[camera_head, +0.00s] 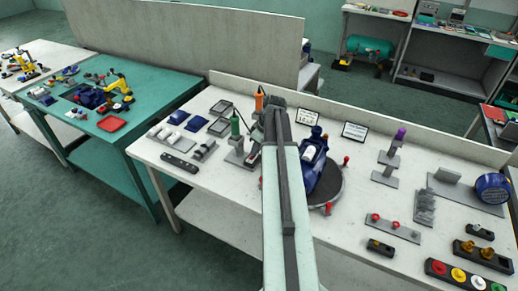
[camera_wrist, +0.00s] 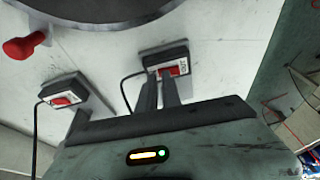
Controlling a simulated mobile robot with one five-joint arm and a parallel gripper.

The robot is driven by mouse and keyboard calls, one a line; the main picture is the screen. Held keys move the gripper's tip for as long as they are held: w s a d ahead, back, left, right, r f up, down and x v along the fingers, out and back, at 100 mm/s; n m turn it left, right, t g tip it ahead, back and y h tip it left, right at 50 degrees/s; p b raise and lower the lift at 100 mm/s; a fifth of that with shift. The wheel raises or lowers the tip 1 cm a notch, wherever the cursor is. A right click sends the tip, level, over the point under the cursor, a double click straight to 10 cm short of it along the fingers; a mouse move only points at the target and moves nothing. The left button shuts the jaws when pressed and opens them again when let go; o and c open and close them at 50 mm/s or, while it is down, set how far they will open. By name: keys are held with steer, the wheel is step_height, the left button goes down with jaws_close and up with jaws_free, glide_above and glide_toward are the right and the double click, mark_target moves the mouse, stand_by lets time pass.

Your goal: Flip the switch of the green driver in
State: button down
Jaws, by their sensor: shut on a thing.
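The green driver (camera_head: 235,126) stands upright in a grey holder on the white bench, left of my arm in the head view. In the wrist view, a dark switch box (camera_wrist: 166,56) with a red switch (camera_wrist: 174,71) and a white label lies just beyond my gripper (camera_wrist: 160,77). The two dark fingers are close together, their tips at the red switch and partly covering it. A second switch box (camera_wrist: 63,90) with a red switch is at the left. Which box belongs to the green driver cannot be told. My arm hides the gripper in the head view.
An orange driver (camera_head: 259,99) stands behind the green one. A blue pump (camera_head: 313,158) sits on a dark round turntable (camera_head: 327,194) with red knobs, right of my arm. Cables run from both switch boxes. Trays and small parts crowd the bench (camera_head: 217,188).

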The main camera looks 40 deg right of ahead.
steer(key=shift+s+d+f, duration=0.2)
steer(key=shift+s, duration=0.25)
steer(key=shift+a+r+p, duration=0.3)
steer(key=shift+a, duration=0.5)
steer(key=shift+w+r+p, duration=0.1)
steer(key=shift+r+p, duration=0.45)
steer(key=shift+p, duration=0.05)
steer(key=r+p, duration=0.2)
steer(key=d+r+p, duration=0.1)
steer(key=r+p, duration=0.1)
steer(key=shift+w+r+p, duration=0.1)
steer(key=shift+r+p, duration=0.25)
steer(key=shift+r, duration=0.05)
steer(key=s+d+r+p, duration=0.2)
steer(key=d+r+p, duration=0.1)
steer(key=r+p, duration=0.4)
steer(key=shift+d, duration=0.2)
